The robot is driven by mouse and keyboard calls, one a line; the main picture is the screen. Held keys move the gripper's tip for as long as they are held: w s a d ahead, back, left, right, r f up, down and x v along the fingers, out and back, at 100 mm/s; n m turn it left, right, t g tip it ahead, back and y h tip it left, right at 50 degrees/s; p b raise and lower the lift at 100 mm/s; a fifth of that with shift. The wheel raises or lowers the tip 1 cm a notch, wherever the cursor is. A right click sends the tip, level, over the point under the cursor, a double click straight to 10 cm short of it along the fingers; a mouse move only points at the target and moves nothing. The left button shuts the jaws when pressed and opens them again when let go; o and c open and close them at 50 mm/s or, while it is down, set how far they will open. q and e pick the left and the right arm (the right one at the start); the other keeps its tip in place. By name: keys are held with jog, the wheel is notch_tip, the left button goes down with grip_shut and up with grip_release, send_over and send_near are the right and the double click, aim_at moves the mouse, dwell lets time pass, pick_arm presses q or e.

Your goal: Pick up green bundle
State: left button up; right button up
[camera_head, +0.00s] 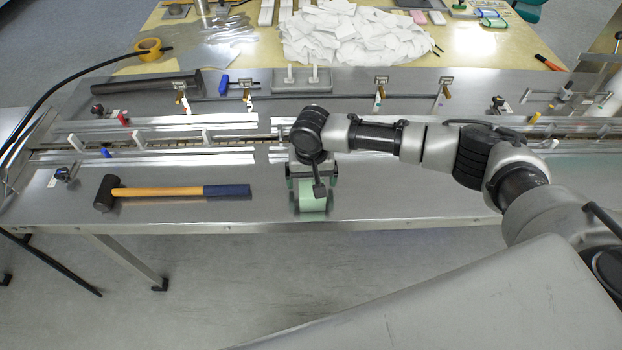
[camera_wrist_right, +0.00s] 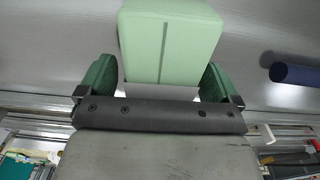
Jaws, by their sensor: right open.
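The green bundle (camera_head: 312,203) is a pale green block on the front part of the steel table (camera_head: 420,205), near its front edge. In the right wrist view the bundle (camera_wrist_right: 170,42) fills the upper middle, with a seam down its face. My right gripper (camera_head: 308,188) is above and at the bundle. In the right wrist view its dark green fingers (camera_wrist_right: 158,78) are spread apart, one on each side of the bundle's near end. I cannot tell whether they touch it. Part of the bundle is hidden by the gripper in the head view. My left gripper is not in view.
A hammer (camera_head: 165,191) with a yellow and blue handle lies left of the bundle. A conveyor channel (camera_head: 200,143) with metal rails runs behind it. White packets (camera_head: 340,35), yellow tape (camera_head: 148,48) and small items are on the far table. The steel front strip right of the bundle is clear.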

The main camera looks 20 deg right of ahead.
jog(key=c, duration=1)
jog(key=shift+r, duration=0.45)
jog(key=r, duration=0.2)
jog(key=s+r+b, duration=0.1)
jog(key=shift+d+r, duration=0.1)
jog(key=shift+r, duration=0.3)
jog(key=s+d+r, duration=0.2)
jog(key=s+r, duration=0.4)
jog(key=s, duration=0.4)
jog(key=shift+s+d+r+b, duration=0.15)
jog(key=shift+d+r+b, duration=0.1)
jog(key=shift+b, duration=0.1)
